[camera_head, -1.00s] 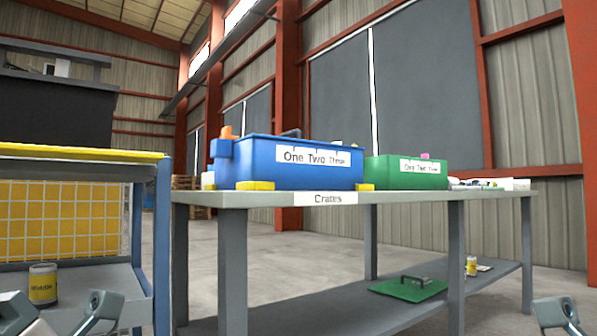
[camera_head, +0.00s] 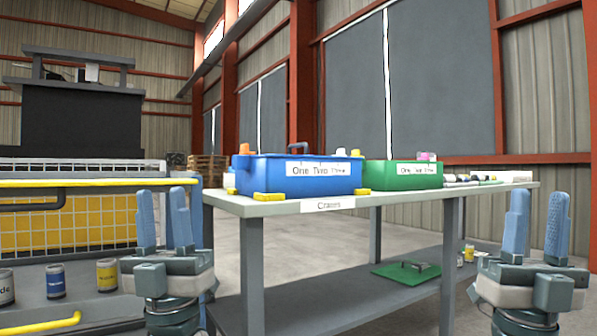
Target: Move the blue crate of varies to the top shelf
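The blue crate (camera_head: 300,184) stands on the top of the grey table (camera_head: 280,208), between yellow corner blocks. Its label reads "One Two Three", and an orange item, white and yellow items and a dark handle show above its rim. My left gripper (camera_head: 163,220) is upright in front of the table's left end, its two blue fingers apart and empty. My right gripper (camera_head: 538,228) is upright at the right, its fingers apart and empty. Both are clear of the crate. No shelf labelled as the top one can be made out with certainty.
A green crate (camera_head: 403,175) stands right of the blue one, with small items (camera_head: 470,180) beyond it. A green lid (camera_head: 408,270) lies on the table's lower shelf. A yellow-edged cart (camera_head: 75,183) with several cans (camera_head: 56,281) is at the left.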

